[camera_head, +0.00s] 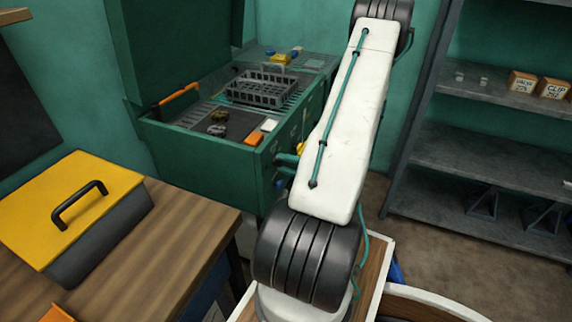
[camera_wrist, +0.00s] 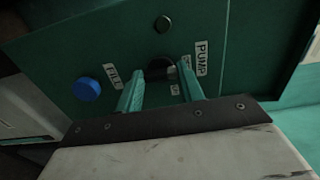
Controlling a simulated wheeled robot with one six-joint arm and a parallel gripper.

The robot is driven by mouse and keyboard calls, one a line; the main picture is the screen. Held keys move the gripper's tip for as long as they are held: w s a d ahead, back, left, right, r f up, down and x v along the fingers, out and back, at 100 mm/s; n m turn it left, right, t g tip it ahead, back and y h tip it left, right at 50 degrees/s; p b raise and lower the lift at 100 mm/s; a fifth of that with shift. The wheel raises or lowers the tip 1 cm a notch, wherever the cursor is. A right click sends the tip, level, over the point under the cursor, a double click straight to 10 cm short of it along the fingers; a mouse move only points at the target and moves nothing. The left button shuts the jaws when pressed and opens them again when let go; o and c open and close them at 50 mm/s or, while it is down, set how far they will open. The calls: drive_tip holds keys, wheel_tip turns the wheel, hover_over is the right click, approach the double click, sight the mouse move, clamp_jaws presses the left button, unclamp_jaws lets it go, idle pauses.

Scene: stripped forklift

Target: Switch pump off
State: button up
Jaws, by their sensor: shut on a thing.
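The pump switch (camera_wrist: 159,68) is a dark round knob beside the PUMP label (camera_wrist: 202,58) on the green panel in the wrist view. My gripper (camera_wrist: 161,76) has its two teal fingers on either side of this knob and is shut on it. Small labels by the knob are too blurred to read, and the fingers partly hide it, so its setting cannot be told. In the head view my gripper (camera_head: 286,161) is at the front panel of the green open-lidded machine (camera_head: 190,165), mostly hidden behind my arm.
A blue knob (camera_wrist: 88,89) by a FILL label (camera_wrist: 110,74) and a small dark knob (camera_wrist: 163,22) are nearby. The machine holds a dark basket (camera_head: 262,88). A wooden bench (camera_head: 150,240) with a yellow-lidded box (camera_head: 75,205) stands left; a shelf (camera_head: 480,160) stands right.

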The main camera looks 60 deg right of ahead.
idle(0.3)
drive_tip(key=o, duration=1)
drive_tip(key=s, duration=0.8)
drive_tip(key=shift+d, duration=0.35)
